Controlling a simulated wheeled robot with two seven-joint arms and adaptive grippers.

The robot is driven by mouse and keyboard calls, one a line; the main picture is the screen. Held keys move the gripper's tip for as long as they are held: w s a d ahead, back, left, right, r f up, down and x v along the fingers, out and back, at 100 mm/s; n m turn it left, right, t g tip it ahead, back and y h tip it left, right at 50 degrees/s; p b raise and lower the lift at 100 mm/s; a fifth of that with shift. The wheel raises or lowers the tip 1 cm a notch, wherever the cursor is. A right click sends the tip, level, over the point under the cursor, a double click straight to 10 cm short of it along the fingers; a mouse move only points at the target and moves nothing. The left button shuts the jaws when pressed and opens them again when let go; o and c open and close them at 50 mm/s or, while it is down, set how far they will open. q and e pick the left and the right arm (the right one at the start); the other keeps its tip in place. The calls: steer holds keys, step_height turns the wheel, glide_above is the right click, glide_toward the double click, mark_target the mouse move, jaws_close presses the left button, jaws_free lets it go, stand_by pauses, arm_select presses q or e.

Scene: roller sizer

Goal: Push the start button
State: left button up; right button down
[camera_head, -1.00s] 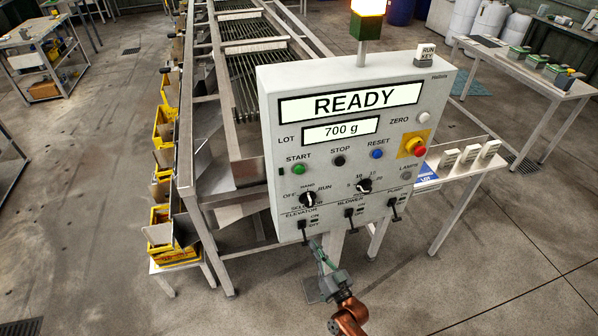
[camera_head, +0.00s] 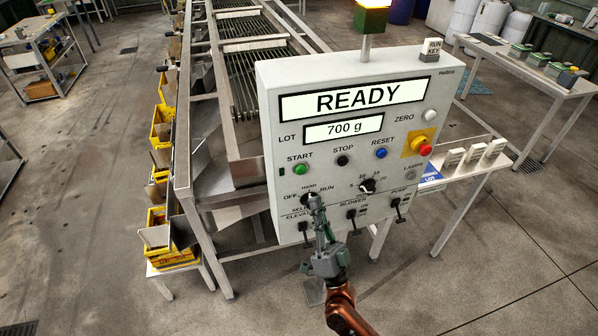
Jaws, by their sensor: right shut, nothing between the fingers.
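The green start button (camera_head: 301,169) is on the left of the light grey control panel (camera_head: 268,100), under the word START. The panel's display reads READY and the lot window reads 700 g. My right gripper (camera_head: 316,203) is shut and empty. Its tips show in front of the selector knob marked OFF, HAND, RUN, below the start button, and cover most of that knob. I cannot tell whether the tips touch it. My left gripper is not in view.
The black stop button (camera_head: 342,160), blue reset button (camera_head: 381,153) and red emergency button (camera_head: 421,145) share the panel. Toggle switches (camera_head: 351,216) line its lower edge. The roller sizer frame (camera_head: 183,150) stands behind and left. A white table (camera_head: 470,170) is at right.

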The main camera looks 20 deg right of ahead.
mark_target(302, 168)
steer(key=shift+d, duration=0.1)
steer(key=w+b, duration=0.1)
steer(key=w, duration=0.7)
steer(key=shift+w, duration=0.4)
steer(key=shift+w, duration=0.15)
stand_by(1.2)
steer(key=shift+w+a, duration=0.2)
steer(key=shift+w, duration=0.1)
steer(key=shift+w, duration=0.5)
stand_by(0.7)
steer(key=shift+s, duration=0.15)
steer(key=shift+s+f, duration=0.1)
steer(key=shift+s, duration=0.7)
